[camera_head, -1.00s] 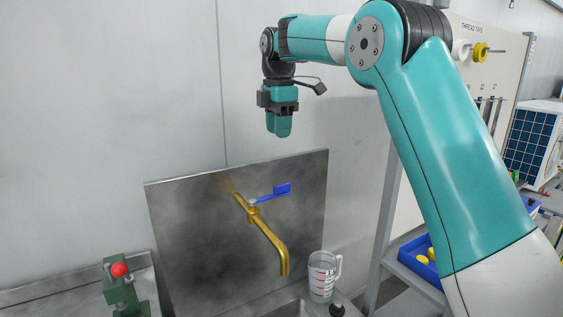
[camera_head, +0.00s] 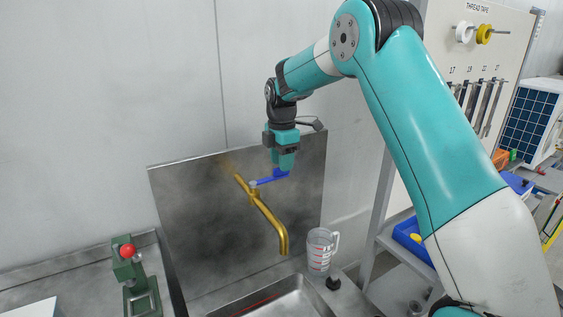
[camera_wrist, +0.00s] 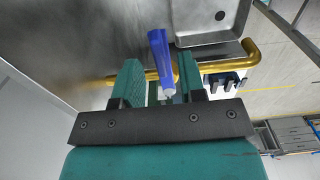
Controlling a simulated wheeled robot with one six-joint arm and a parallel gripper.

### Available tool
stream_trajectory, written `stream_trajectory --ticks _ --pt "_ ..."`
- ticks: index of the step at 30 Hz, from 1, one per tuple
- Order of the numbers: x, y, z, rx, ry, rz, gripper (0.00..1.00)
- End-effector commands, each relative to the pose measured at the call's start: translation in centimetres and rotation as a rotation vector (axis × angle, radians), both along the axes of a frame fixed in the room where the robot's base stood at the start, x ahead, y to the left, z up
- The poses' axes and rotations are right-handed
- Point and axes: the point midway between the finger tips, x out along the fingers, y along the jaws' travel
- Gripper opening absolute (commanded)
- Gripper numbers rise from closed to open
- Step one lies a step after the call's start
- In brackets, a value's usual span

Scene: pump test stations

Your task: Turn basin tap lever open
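The brass basin tap (camera_head: 267,217) is fixed to the steel splashback, its spout bending down over the sink. Its blue lever (camera_head: 268,180) points to the right from the valve. My gripper (camera_head: 283,168) points down right at the lever's outer end and hides part of it. In the wrist view my gripper (camera_wrist: 160,66) has its two teal fingers apart, with the blue lever (camera_wrist: 158,48) showing in the gap between them. A gap shows beside the lever, so the fingers do not look closed on it. Contact cannot be told.
A clear measuring jug (camera_head: 319,250) stands right of the spout, beside the sink (camera_head: 285,299). A green device with a red knob (camera_head: 128,251) stands at the left of the counter. The steel splashback (camera_head: 200,230) is close behind the tap. A shelf with a blue bin (camera_head: 412,240) is at right.

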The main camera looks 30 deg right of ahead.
Motion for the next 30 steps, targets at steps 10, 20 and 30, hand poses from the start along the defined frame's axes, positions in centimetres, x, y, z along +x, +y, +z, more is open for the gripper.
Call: stream_trajectory --ticks 10,20,30 --pt "0.0 0.0 -2.0 0.000 -0.001 -0.001 0.37" --pt "0.0 0.0 -2.0 0.000 -0.001 -0.001 0.00" --pt "-0.1 0.0 -2.0 0.000 -0.001 -0.014 0.00"
